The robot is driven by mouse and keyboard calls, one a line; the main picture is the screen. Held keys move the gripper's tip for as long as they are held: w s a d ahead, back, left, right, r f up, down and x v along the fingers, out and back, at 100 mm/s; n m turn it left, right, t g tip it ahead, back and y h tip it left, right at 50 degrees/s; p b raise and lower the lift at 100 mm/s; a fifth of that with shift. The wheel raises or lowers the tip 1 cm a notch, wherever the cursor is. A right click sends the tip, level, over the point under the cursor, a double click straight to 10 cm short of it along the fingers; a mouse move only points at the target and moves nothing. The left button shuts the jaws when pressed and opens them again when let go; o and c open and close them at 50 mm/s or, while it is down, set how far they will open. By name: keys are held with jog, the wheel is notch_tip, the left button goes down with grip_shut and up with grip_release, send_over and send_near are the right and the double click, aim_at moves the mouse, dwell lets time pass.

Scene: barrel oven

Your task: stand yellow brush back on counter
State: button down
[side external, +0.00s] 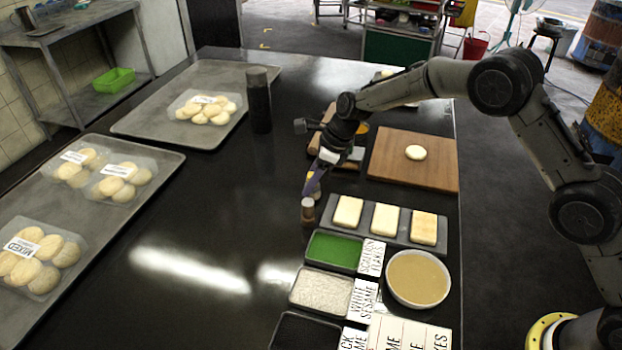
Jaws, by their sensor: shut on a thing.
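My gripper (314,182) points down over the black counter (205,220), left of the wooden board. It is shut on what looks like the brush (307,211), a small upright thing with a brown lower part and a paler band. Its upper part is hidden between my fingers, and little yellow shows. The brush's lower end is at or just above the counter; I cannot tell whether it touches.
A grey tray with three pale blocks (386,219) and a green-filled tray (334,250) are close to the brush's right and front. A dark cylinder (259,100) stands behind left. The wooden board (440,167) holds a dough round (416,152). The counter's middle is clear.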

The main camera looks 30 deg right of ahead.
jog(key=shift+f, duration=0.5)
dwell(0.5)
jog(key=shift+c, duration=1.6)
grip_release()
